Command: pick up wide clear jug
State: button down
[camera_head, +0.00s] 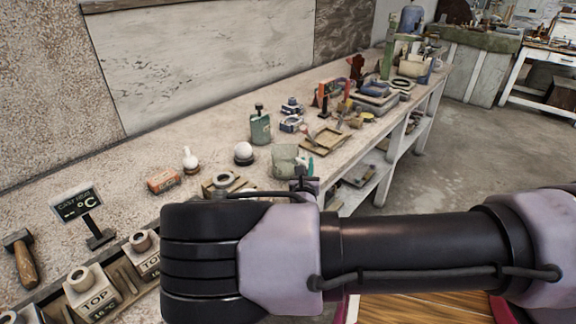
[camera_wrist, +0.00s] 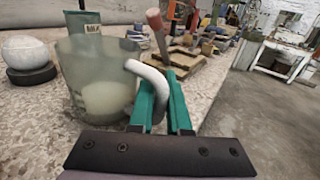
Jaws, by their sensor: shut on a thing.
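The wide clear jug (camera_wrist: 92,75) fills the left middle of the wrist view. It is upright, greenish and see-through, with a pale curved handle (camera_wrist: 147,72) on its right side. My gripper (camera_wrist: 163,88) has green fingers and is shut on this handle. In the head view the jug (camera_head: 285,158) appears beyond my arm, by the bench's front edge, with its lower right side partly hidden by my gripper (camera_head: 304,186). I cannot tell whether its base touches the bench.
The bench (camera_head: 215,135) runs along the wall. A white ball on a dark base (camera_head: 243,152) and a green canister (camera_head: 260,128) stand near the jug. A wooden tray (camera_head: 327,141) and many tools lie beyond. Open floor (camera_head: 440,150) is at the right.

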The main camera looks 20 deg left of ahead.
notch_tip(320, 180, up, 10)
dwell(0.6)
dwell(0.4)
